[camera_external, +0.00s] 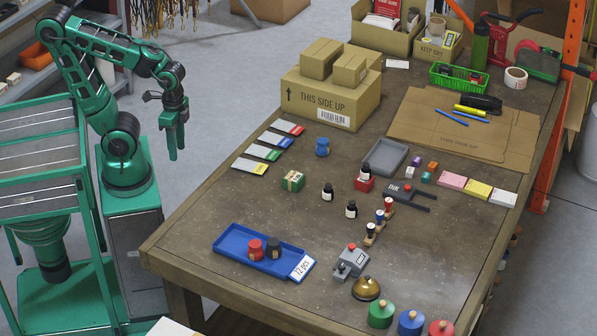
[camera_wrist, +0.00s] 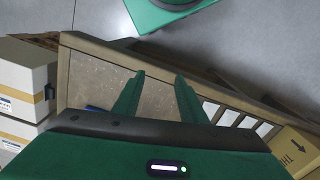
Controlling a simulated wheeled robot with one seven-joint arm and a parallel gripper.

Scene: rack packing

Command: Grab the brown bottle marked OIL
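Several small dark bottles with white labels stand on the wooden table in the external view: one near the middle (camera_external: 327,192), one to its right (camera_external: 351,209) and one farther back by a red block (camera_external: 366,169). Their labels are too small to read, so I cannot tell which, if any, is marked OIL. My gripper (camera_external: 175,152) hangs beyond the table's left edge, well away from the bottles. In the wrist view my gripper (camera_wrist: 159,78) has its two fingers apart with nothing between them. No bottle shows in the wrist view.
A blue tray (camera_external: 226,243) with red and black round items lies at the front left. Cardboard boxes (camera_external: 331,100) stand behind.

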